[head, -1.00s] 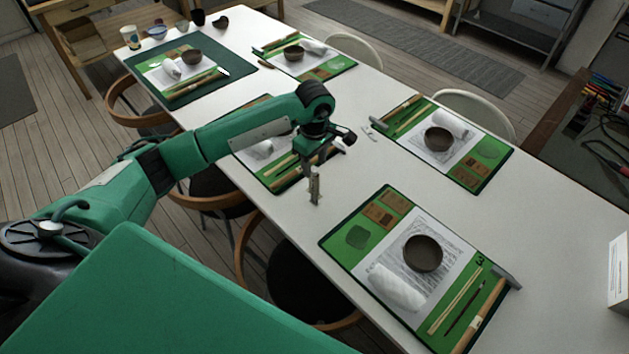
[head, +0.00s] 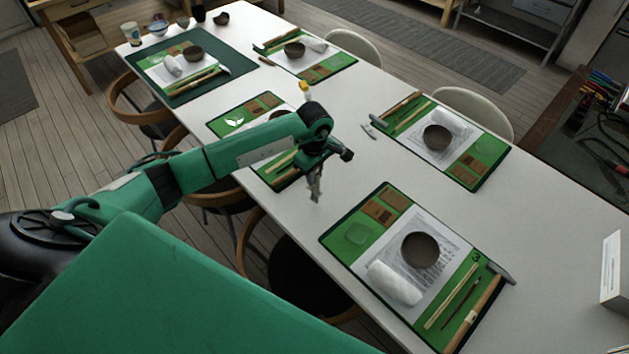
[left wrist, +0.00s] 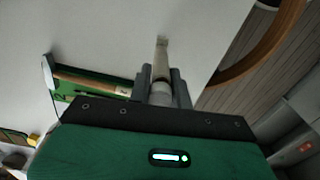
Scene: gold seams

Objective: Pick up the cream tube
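The cream tube (left wrist: 161,62) is a slim pale beige cylinder with a grey end, seen in the left wrist view between my left fingers. My left gripper (left wrist: 161,72) has one finger close against each side of it, with no clear gap, and looks shut on it. The tube's far end reaches past the fingertips. In the head view my left gripper (head: 315,188) points down at the white table (head: 345,165), near its front-left edge; the tube is small and mostly hidden by the fingers there. I cannot tell whether it still touches the table. My right gripper is not in view.
A green place mat (head: 354,238) with a brown bowl (head: 420,250) and a rolled white towel (head: 393,284) lies to the right. Another mat lies under my left forearm. A yellow-capped bottle (head: 305,90) stands behind the arm. Chairs line the table's edge.

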